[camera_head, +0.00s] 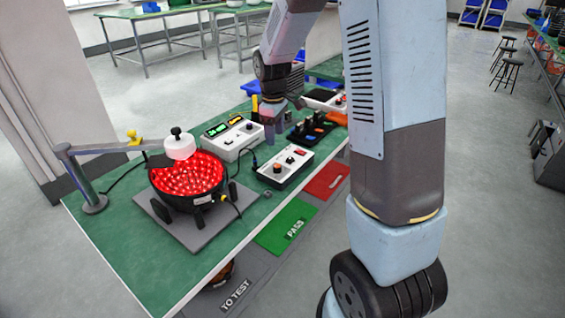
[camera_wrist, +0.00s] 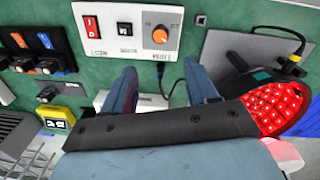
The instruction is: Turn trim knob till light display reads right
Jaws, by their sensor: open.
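The trim box is a white unit with an orange trim knob (camera_head: 277,169) on its near end. In the wrist view the orange knob (camera_wrist: 160,35) lies above the gap between my fingers, apart from them. My gripper (camera_wrist: 162,88) is open and empty; its two fingers stand wide apart. In the head view my gripper (camera_head: 270,132) hangs behind the trim box, partly hidden by my arm. The display unit (camera_head: 237,138) behind has a green and an amber readout, too small to read. The round lamp (camera_head: 187,178) glows red on its stand.
A metal post with a jointed arm (camera_head: 98,150) and a white-capped head stand over the lamp. Black holders with orange and blue parts (camera_head: 312,130) lie right of the display unit. Green PASS (camera_head: 287,226) and red (camera_head: 327,181) trays line the front edge. Cables cross the bench.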

